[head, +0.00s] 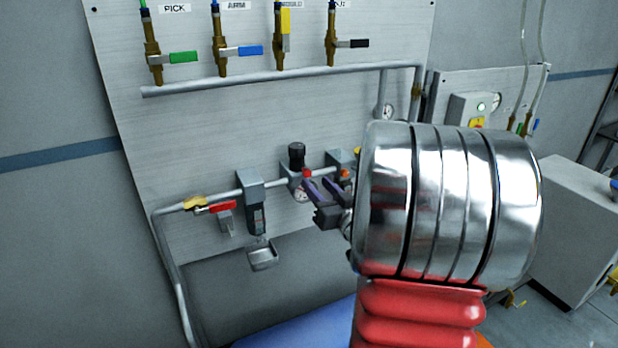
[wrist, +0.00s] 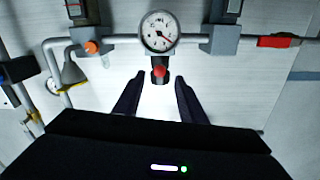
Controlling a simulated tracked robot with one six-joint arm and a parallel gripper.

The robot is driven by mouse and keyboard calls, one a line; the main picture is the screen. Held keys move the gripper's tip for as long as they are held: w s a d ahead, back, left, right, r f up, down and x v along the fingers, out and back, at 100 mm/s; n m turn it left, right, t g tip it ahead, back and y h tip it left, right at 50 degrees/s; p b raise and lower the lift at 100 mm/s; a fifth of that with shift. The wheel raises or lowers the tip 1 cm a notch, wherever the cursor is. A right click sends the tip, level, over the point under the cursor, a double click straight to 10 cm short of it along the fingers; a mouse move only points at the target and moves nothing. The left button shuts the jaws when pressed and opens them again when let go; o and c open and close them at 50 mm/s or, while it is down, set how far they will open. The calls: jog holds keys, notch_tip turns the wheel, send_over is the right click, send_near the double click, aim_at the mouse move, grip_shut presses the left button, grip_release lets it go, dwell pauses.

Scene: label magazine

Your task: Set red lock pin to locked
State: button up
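The red lock pin (head: 306,173) is a small red knob at the regulator on the lower pipe, just under its black knob (head: 296,155). In the wrist view the red pin (wrist: 159,71) shows as a round red end in front of the black knob, near the middle. My gripper (head: 320,187) is in front of the regulator. In the wrist view my gripper (wrist: 156,85) has its dark fingers apart, with nothing between them, and the pin appears just beyond the gap. I cannot tell whether the pin is in or out.
A round gauge (wrist: 159,32) is beside the pin. A red-handled valve (head: 222,206) and a filter unit (head: 253,205) are on the pipe to the left. An orange knob (head: 344,173) is close on the right. Coloured valves (head: 222,47) line the upper pipe.

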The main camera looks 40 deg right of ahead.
aim_at(308, 174)
jog(key=x, duration=0.5)
jog(key=shift+w, duration=0.35)
jog(key=shift+d, duration=0.1)
jog(key=shift+c, duration=0.6)
grip_shut()
